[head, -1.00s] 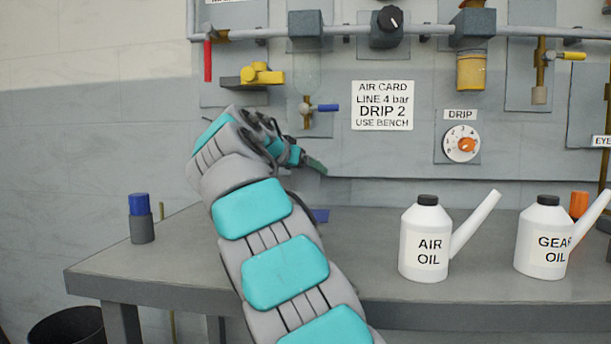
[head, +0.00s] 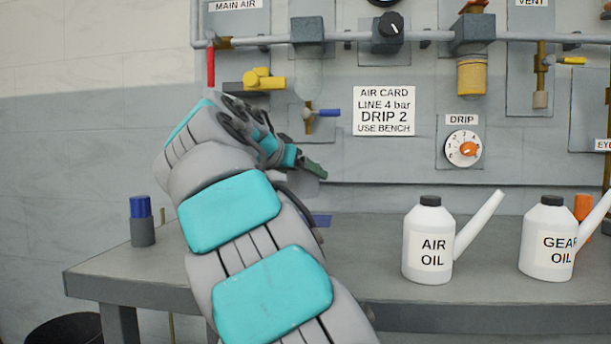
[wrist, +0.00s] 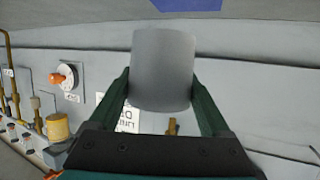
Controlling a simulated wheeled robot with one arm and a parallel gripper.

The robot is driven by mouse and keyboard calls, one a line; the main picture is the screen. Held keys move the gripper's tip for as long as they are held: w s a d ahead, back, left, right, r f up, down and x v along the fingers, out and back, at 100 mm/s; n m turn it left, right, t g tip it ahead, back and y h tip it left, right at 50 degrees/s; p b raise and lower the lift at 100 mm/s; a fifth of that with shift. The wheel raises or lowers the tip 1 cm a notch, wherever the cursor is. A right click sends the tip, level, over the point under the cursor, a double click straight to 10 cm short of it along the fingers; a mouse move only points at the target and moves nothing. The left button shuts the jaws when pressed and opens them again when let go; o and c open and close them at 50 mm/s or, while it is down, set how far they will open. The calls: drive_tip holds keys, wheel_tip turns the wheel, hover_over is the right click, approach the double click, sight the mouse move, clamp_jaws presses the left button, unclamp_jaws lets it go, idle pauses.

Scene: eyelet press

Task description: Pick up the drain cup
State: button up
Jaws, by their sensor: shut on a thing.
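The drain cup, a plain grey cylinder (wrist: 160,70), fills the upper middle of the wrist view. My gripper (head: 312,168) is shut on it, with one green finger against each side of the cup. In the wrist view the cup is clear of the bench surface as far as I can see. In the head view my gripper is in front of the panel's lower edge, above the bench, left of the air card.
The bench (head: 150,270) holds a blue-topped grey cylinder (head: 141,220) at left and a blue flat patch (head: 321,220) behind my arm. Oil cans (head: 428,245) stand at right. A small valve with a blue lever (head: 326,112) hangs just above my gripper.

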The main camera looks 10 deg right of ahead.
drive_tip(key=s+a+b, duration=0.1)
drive_tip(key=s+a, duration=0.2)
drive_tip(key=s, duration=0.8)
drive_tip(key=shift+s+a, duration=0.35)
drive_tip(key=shift+a, duration=0.05)
drive_tip(key=shift+f, duration=0.1)
idle(0.3)
